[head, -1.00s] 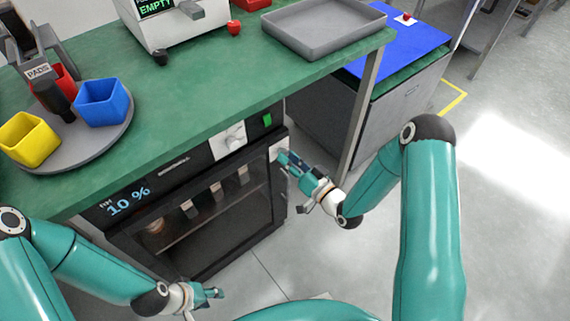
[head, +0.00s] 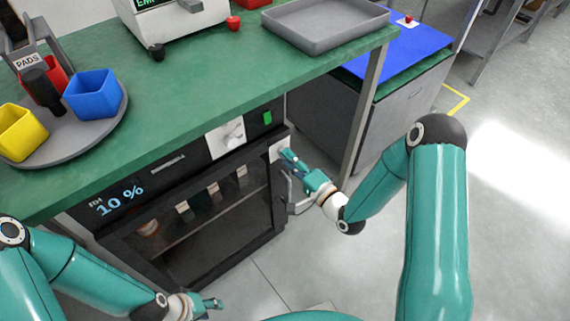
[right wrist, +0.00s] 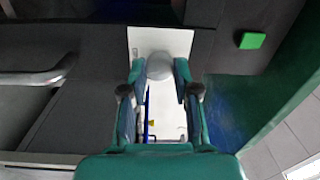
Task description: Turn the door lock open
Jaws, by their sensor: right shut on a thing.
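The door lock is a round grey knob (right wrist: 160,66) on a white plate (right wrist: 180,45) at the upper right corner of the dark cabinet door. My right gripper (right wrist: 160,78) is shut on this knob, with one finger on each side of it. In the head view the right gripper (head: 286,157) reaches the plate from the right and hides most of the knob. The cabinet door (head: 195,240) has dark glass and looks closed. My left gripper (head: 212,303) hangs low at the bottom, away from the cabinet; its finger opening is unclear.
A metal door handle (right wrist: 40,77) stands close to the right gripper. A white dial plate (head: 226,138) and a green button (head: 267,117) sit above the door. The green worktop (head: 185,105) overhangs the cabinet, and a table leg (head: 362,125) stands to the right.

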